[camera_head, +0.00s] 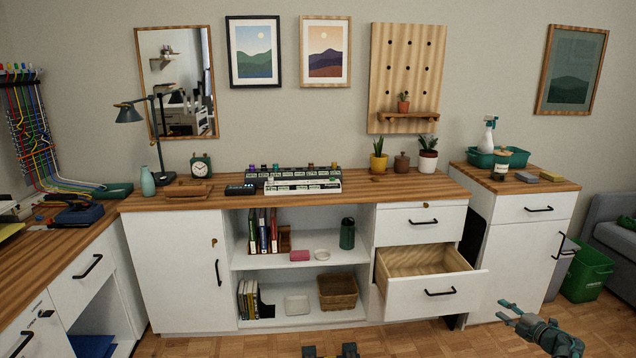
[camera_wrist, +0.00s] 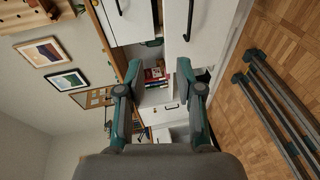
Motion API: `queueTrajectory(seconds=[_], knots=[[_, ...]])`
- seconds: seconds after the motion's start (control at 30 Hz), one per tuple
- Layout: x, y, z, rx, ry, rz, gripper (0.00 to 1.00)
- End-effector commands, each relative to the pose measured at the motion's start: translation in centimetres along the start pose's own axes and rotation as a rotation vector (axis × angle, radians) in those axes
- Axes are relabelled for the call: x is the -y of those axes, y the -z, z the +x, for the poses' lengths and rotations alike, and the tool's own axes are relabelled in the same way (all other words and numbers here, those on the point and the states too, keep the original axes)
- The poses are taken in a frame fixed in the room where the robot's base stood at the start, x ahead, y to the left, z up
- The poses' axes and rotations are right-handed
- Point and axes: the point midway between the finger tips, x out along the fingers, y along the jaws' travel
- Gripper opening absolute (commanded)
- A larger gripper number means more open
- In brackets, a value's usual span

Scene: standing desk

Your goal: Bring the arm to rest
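My gripper (camera_head: 504,311) is at the lower right of the head view, in front of the white cabinets and apart from them. In the wrist view my gripper (camera_wrist: 160,85) shows two green and grey fingers spread apart, with nothing between them. The wrist view is turned on its side, with the cabinet fronts and the shelves of books beyond the fingers. The rest of my arm is mostly out of the head view.
A drawer (camera_head: 437,293) stands pulled out and looks empty, left of my gripper. A white side cabinet (camera_head: 515,240) is behind it. A green bin (camera_head: 587,274) and a grey sofa (camera_head: 612,228) are at the right. Wooden floor (camera_head: 420,341) is open in front.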

Motion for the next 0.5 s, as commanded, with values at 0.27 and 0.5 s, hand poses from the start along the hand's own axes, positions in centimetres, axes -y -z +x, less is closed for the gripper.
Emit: queueTrajectory(seconds=[0.27,0.5], knots=[[-1.3,-5.5,-1.6,0.293,-0.071,0.081,0.36],[1.5,-10.6,-6.8,0.72,-0.133,0.289,0.36]])
